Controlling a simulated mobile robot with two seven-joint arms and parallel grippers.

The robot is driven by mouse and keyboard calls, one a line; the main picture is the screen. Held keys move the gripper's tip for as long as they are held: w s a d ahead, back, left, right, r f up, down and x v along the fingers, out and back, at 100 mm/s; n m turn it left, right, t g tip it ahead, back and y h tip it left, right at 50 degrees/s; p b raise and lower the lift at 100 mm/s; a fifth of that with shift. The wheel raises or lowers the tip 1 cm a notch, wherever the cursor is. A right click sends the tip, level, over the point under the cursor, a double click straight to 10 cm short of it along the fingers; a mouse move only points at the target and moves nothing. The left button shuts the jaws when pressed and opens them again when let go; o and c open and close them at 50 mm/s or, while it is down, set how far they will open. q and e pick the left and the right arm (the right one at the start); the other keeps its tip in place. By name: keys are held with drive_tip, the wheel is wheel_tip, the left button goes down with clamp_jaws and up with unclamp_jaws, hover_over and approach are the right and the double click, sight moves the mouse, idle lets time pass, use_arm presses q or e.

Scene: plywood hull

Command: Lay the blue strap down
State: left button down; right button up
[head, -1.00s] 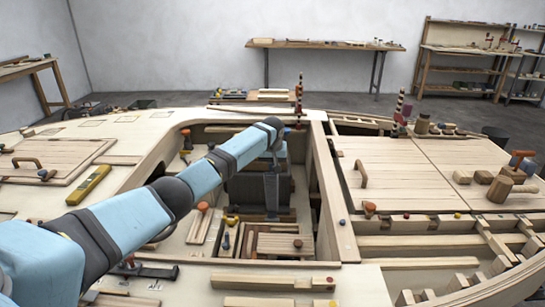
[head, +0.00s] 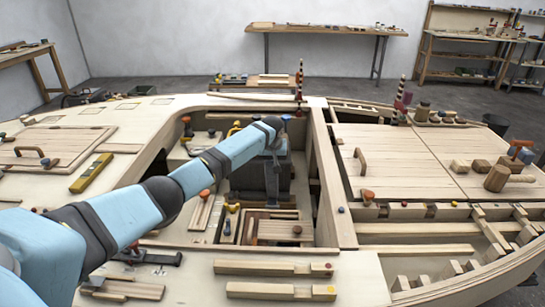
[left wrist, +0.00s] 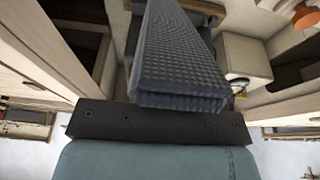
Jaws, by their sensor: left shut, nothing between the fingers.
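My left gripper (head: 273,203) points down into the open well of the plywood hull (head: 348,225), in front of a dark box (head: 245,180). Its fingers are shut with nothing between them. In the left wrist view the shut, ribbed grey fingers (left wrist: 180,60) reach away from the dark mount. I cannot make out a blue strap for certain in either view; my arm and gripper cover part of the well. My right gripper is not in view.
In the well, a small wooden tray (head: 285,216) lies below the gripper, with orange- and yellow-topped tools beside it. Wooden walls enclose the well. A yellow level (head: 90,173) lies on the left deck. The hatch boards (head: 395,160) on the right are largely clear.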

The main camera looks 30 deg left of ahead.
use_arm(q)
drive_tip(key=shift+s+d+p, duration=0.15)
drive_tip(key=shift+s+p, duration=0.05)
drive_tip(key=shift+p, duration=0.15)
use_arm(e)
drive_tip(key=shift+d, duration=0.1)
use_arm(q)
drive_tip(key=shift+s, duration=0.15)
drive_tip(key=s+d+t+p, duration=0.1)
drive_tip(key=p, duration=0.2)
drive_tip(key=shift+s+y, duration=0.2)
drive_tip(key=shift+y, duration=0.2)
drive_tip(key=s+d+f+t+p, duration=0.1)
drive_tip(key=s+d+f+p, duration=0.3)
drive_tip(key=s+f, duration=0.1)
drive_tip(key=s+d+f+t+y+p, duration=0.1)
drive_tip(key=s+d+f+p, duration=0.2)
drive_tip(key=s+f+p, duration=0.2)
drive_tip(key=shift+s+d+f, duration=0.35)
drive_tip(key=shift+s+f, duration=0.05)
drive_tip(key=shift+s, duration=0.9)
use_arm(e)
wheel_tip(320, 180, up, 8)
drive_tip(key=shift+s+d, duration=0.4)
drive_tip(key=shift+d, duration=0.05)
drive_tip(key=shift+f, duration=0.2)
use_arm(q)
drive_tip(key=shift+w, duration=0.1)
